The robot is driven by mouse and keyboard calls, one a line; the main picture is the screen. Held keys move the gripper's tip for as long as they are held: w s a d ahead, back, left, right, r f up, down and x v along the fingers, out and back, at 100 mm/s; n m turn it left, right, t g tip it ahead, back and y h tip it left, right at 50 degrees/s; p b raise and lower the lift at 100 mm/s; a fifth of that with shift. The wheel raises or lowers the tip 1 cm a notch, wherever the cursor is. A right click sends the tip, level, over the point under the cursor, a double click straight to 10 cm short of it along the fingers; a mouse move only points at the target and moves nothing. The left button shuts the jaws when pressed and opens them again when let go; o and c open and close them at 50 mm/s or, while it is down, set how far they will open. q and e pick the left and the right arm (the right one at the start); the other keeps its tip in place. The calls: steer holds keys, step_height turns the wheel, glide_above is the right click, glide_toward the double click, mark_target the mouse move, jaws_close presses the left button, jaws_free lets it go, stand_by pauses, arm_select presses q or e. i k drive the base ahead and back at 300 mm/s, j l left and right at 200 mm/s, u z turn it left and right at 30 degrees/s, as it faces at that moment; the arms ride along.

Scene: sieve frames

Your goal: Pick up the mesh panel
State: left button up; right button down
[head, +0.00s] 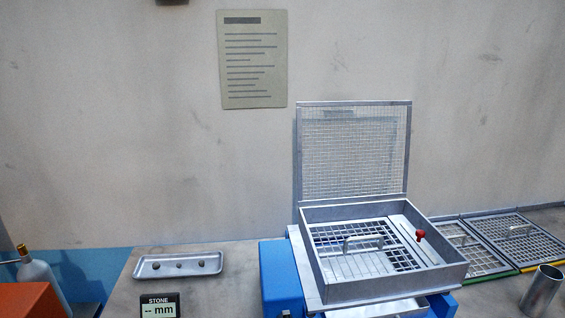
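Several mesh panels are in the head view. One coarse mesh panel (352,243) with a raised handle lies inside the open metal sieve box (395,287). A fine mesh lid (353,150) stands upright at the box's back. The frames do not show which panel is meant. Neither of my grippers is in view.
The box sits on a blue machine (281,279) and has a red knob (420,235). A tray (147,275) with three stones and a display (160,305) reading "STONE -- mm" are left. A metal cup (541,290) stands at right. A bottle (38,276) and orange block (28,300) are far left.

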mark_target(403, 245)
steer(key=l+z, duration=0.85)
steer(key=l, duration=0.3)
